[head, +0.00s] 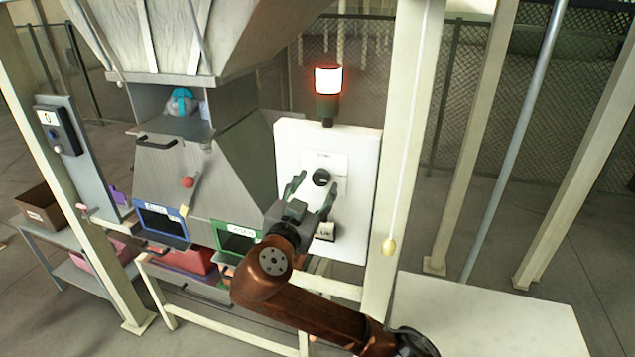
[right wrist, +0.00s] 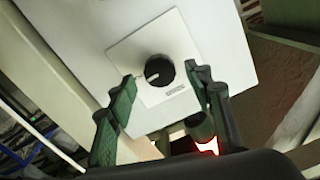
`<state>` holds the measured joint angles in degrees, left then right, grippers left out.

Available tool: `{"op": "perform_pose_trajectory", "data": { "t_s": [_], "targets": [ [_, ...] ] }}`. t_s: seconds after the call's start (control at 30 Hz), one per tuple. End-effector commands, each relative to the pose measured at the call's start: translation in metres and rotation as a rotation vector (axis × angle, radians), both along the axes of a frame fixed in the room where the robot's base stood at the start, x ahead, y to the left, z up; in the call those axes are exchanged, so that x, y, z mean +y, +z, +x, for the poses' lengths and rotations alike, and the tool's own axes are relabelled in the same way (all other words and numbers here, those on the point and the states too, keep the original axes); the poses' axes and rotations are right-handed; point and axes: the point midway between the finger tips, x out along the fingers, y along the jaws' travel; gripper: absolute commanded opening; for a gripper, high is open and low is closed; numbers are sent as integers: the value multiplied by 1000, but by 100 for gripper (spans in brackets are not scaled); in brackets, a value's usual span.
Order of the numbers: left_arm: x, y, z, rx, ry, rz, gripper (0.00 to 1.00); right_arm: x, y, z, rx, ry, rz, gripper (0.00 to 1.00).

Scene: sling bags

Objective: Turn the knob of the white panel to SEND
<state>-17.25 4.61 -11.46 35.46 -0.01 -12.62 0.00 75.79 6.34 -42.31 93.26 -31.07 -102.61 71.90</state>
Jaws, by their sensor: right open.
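The white panel (head: 350,228) stands upright in the middle of the head view. Its round black knob (head: 321,177) sits on a small square plate (head: 337,163). My right gripper (head: 313,190) is open in front of the panel, its fingertips on either side of the knob and apart from it. In the right wrist view the knob (right wrist: 158,71) shows a pale pointer mark toward the lower left. A small label (right wrist: 174,90) lies below the knob there, too small to read. My right gripper's fingers (right wrist: 165,92) are spread below the knob. My left gripper is not in view.
A lamp (head: 328,82) glowing white and red stands atop the panel. A grey hopper (head: 200,150) with labelled bins is at left. A pale table (head: 490,315) is at lower right.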

Motion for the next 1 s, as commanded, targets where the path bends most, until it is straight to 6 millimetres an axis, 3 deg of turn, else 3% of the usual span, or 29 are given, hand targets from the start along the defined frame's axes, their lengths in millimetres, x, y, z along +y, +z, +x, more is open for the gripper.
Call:
{"op": "perform_pose_trajectory", "data": {
  "t_s": [0.2, 0.5, 1.0],
  "targets": [
    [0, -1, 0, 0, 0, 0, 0, -6, 0, 19, -1, 0, -1, 47],
    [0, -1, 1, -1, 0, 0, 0, -7, 0, 21, 0, 1, 0, 47],
    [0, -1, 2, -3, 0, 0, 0, -6, 0, 21, 0, 2, 0, 12]
  ]
}}
